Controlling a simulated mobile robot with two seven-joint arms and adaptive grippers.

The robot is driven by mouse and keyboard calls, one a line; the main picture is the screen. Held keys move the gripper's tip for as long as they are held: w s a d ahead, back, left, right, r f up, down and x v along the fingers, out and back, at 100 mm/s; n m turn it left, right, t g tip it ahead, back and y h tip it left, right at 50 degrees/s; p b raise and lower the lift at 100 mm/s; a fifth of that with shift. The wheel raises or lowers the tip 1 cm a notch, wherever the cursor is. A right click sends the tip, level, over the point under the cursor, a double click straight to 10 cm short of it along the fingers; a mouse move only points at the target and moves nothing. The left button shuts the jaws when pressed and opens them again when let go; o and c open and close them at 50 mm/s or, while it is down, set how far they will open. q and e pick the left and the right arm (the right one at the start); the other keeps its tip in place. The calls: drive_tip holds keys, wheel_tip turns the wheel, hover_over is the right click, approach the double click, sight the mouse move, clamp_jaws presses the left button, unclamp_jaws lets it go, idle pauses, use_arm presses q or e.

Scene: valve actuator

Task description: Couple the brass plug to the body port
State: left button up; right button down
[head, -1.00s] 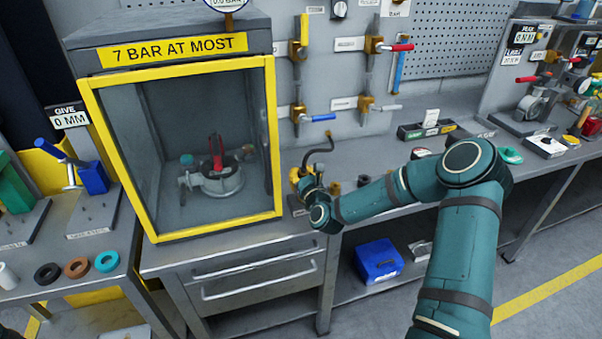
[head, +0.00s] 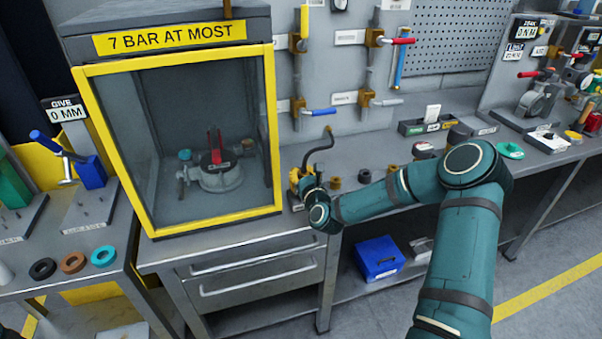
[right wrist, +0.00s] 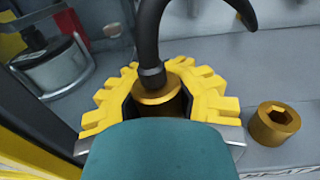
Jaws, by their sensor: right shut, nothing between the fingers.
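My right gripper (head: 305,182) is low over the bench, just right of the yellow-framed cabinet; in the right wrist view its yellow fingers (right wrist: 160,90) are shut. A brass fitting (right wrist: 158,97) on the end of a black curved hose (right wrist: 152,45) shows between and beyond the fingers; I cannot tell whether they touch. In the head view the hose (head: 320,150) rises above the gripper. A loose brass plug with a hex recess (right wrist: 275,124) stands right of the gripper, also seen in the head view (head: 335,183). A round valve body (head: 218,178) with a red lever is inside the cabinet; its port is unclear.
The yellow cabinet frame (head: 276,140) stands close left of my right gripper. More small brass and dark parts (head: 364,176) stand along the bench to the right. Wall valves with blue (head: 319,112) and red (head: 402,41) handles hang behind.

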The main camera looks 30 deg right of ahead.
drive_tip(key=shift+f+b, duration=0.35)
drive_tip(key=shift+f, duration=0.05)
drive_tip(key=c, duration=1)
unclamp_jaws()
drive_tip(key=v, duration=1.2)
